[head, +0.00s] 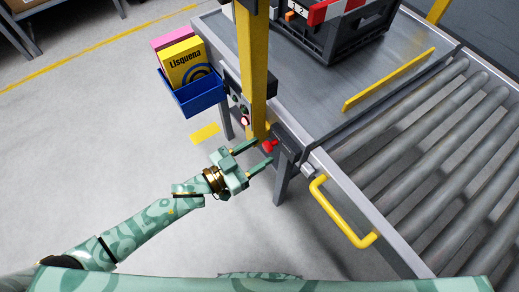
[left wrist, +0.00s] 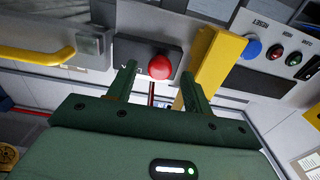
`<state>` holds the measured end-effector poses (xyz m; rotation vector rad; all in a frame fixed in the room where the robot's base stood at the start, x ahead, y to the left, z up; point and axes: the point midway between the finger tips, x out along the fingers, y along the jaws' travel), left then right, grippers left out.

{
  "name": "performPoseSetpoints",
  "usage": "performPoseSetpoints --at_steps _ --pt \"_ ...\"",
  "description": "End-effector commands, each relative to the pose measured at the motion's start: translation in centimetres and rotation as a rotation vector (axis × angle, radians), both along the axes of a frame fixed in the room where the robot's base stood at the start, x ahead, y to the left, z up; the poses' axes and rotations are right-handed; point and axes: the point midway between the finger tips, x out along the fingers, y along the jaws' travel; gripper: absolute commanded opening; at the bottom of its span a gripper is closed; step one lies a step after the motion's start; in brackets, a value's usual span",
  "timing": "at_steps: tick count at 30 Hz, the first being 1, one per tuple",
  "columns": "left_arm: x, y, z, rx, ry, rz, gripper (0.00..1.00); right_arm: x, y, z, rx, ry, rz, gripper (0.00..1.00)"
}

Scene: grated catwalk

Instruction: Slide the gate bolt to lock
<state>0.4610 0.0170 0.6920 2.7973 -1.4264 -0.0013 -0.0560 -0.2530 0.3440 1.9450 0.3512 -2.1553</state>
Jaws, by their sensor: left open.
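A round red knob (head: 269,146) sits on a dark plate at the table's edge, beside the foot of a yellow post (head: 252,75). It also shows in the left wrist view (left wrist: 160,67). I cannot tell a bolt bar or its slot, or whether it is locked. My left gripper (head: 261,153) is open and points at the knob. In the left wrist view its fingers (left wrist: 159,83) stand on either side of the knob with gaps visible. Nothing is between the fingers but the view of the knob; contact is not visible. My right gripper is out of view.
A yellow handle (head: 343,216) juts from the side of the roller conveyor (head: 440,150). A button panel with a blue button (left wrist: 251,49) is beside the post. A blue bin (head: 194,95) holds boxes. A dark crate (head: 335,40) stands on the table.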

Motion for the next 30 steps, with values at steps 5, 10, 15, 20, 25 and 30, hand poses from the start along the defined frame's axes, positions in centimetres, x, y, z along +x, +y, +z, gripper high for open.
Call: performPoseSetpoints --at_steps 5,10,15,20,25,30 --pt "0.7 -0.9 0.0 0.001 -0.002 0.000 0.51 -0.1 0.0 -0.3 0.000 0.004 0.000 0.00" --pt "0.7 -1.0 0.1 0.001 -0.002 0.001 0.51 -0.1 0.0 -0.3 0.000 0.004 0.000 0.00" --pt "0.7 -0.9 0.0 0.001 -0.002 0.001 0.26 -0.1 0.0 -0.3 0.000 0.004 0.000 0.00" --pt "0.7 -0.9 0.0 0.002 -0.001 0.001 0.06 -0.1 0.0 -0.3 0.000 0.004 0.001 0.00" --pt "-0.2 -1.6 0.2 -0.001 0.001 0.000 0.06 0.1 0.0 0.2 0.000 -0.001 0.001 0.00" --pt "-2.5 -3.3 0.2 0.000 0.001 -0.001 0.06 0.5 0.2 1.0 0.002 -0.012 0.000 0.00"
